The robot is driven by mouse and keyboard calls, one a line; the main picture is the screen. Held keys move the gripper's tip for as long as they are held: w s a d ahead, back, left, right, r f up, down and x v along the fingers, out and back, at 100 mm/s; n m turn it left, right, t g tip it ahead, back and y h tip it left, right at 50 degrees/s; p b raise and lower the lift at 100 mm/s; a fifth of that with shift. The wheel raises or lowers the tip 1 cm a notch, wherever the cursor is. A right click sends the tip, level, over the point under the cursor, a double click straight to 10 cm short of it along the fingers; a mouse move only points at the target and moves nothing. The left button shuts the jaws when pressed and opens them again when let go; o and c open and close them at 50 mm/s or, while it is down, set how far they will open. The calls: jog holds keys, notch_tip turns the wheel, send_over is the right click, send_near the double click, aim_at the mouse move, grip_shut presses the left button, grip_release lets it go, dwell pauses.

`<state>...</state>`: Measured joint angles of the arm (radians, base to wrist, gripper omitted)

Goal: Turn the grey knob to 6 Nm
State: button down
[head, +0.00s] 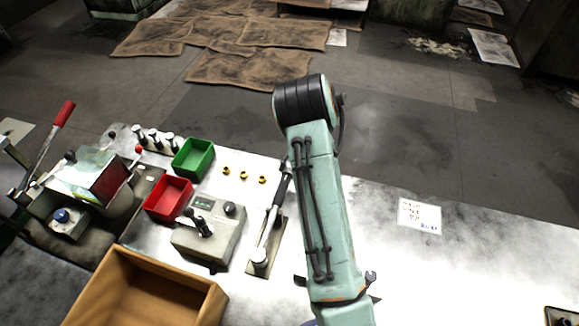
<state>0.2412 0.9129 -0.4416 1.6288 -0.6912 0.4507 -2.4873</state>
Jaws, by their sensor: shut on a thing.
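A grey box (221,240) with a small dark display (203,203) stands on the bench, left of my arm. A small dark round knob (230,209) sits on its top right; I cannot tell whether this is the grey knob or read any Nm value. A dark and metal upright fitting (200,226) stands on the box's top. A long tool like a torque wrench (274,208) lies on a stand between the box and my arm. My gripper is not visible; my arm covers part of the bench.
Red (168,199) and green (193,158) bins, several small yellow parts (244,175) and a cardboard box (130,290) surround the grey box. A press-like machine (80,185) stands at left. A paper sheet (420,216) lies right; the bench around it is mostly clear.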

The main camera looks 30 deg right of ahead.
jog(key=t+y, duration=0.4)
jog(key=shift+s+d+f+t+y, duration=0.2)
jog(key=shift+d+f+t+y, duration=0.1)
jog(key=shift+t, duration=0.1)
jog(key=t+y, duration=0.4)
jog(key=shift+f+t, duration=0.15)
jog(key=shift+t, duration=0.15)
dwell(0.4)
jog(key=c, duration=0.8)
grip_release()
jog(key=shift+y, duration=0.3)
jog(key=shift+o, duration=0.2)
jog(key=v, duration=1.2)
